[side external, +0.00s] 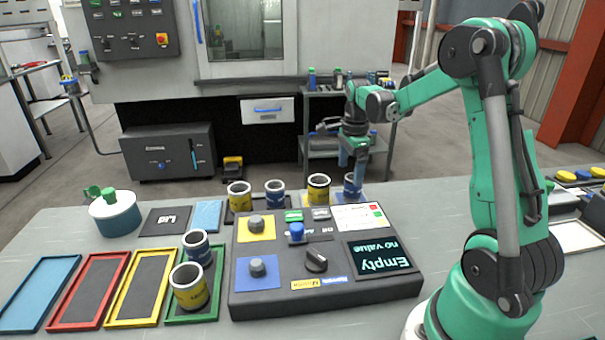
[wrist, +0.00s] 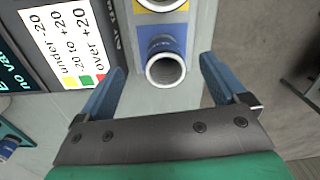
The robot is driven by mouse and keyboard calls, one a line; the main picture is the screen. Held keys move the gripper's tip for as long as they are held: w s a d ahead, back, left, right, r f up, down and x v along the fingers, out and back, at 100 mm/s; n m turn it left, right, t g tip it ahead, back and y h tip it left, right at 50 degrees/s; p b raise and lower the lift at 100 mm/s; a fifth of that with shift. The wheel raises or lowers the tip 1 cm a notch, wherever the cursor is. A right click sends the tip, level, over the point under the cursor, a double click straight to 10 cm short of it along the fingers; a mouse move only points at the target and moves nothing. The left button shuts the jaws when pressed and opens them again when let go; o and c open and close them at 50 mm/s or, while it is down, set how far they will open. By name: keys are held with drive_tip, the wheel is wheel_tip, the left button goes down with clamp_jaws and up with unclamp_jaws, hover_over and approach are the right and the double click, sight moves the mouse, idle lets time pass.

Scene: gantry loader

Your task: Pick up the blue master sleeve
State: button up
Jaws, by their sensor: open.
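The blue master sleeve (side external: 352,187) stands upright on a blue pad behind the gauge box, at the right end of a row of sleeves. In the wrist view the sleeve (wrist: 165,68) shows its open, light-rimmed bore on the blue pad (wrist: 145,38). My gripper (side external: 357,165) is at the sleeve and partly hides it in the side view. In the wrist view my gripper (wrist: 163,66) is open, with one blue finger on each side of the sleeve and a visible gap to each. It holds nothing.
A yellow sleeve (side external: 318,188) stands just left of the blue one. The gauge box (side external: 330,285) lies in front, its screen (side external: 384,258) reading "Empty, no value". More sleeves stand farther left and in the green tray (side external: 205,313).

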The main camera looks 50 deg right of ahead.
sight(352, 189)
drive_tip(key=shift+s+d+f+m, duration=0.25)
drive_tip(key=shift+d+f+m, duration=0.4)
drive_tip(key=shift+d+m, duration=0.05)
drive_tip(key=shift+f, duration=2.7)
clamp_jaws()
